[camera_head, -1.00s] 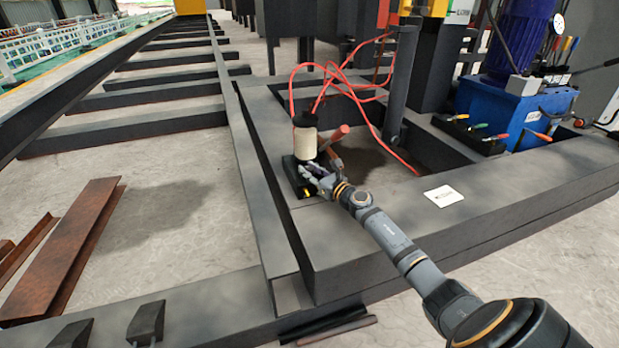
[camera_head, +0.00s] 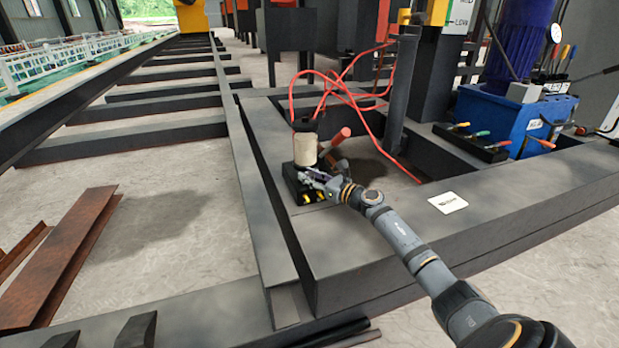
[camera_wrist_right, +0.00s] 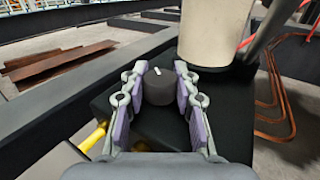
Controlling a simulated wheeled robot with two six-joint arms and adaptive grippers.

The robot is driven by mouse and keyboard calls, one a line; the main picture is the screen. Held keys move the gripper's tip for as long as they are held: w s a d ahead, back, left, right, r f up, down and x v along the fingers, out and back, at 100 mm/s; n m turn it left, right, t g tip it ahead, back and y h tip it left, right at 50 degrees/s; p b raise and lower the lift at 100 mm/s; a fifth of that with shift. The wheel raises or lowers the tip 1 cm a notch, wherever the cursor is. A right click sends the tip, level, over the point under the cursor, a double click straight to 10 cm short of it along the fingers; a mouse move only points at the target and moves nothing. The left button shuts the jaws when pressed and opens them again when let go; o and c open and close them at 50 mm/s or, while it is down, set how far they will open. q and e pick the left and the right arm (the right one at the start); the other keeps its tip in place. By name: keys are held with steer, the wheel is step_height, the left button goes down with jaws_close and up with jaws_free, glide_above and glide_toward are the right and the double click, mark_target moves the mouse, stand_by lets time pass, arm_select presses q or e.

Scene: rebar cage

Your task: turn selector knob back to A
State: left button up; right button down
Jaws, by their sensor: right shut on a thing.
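In the head view the right gripper (camera_head: 318,182) is at the box's top and covers the knob. No letters can be read. My left gripper is not in view.
A cream cylinder (camera_head: 306,148) stands on the box just behind the knob, with red hoses (camera_head: 350,90) above. A white card (camera_head: 448,202) lies on the dark beam. A blue unit (camera_head: 500,118) stands at right.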

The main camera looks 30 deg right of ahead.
mark_target(314, 178)
steer(key=shift+f, duration=0.1)
steer(key=c, duration=1)
jaws_free()
steer(key=shift+s, duration=0.1)
steer(key=shift+v, duration=3.7)
steer(key=shift+d, duration=0.1)
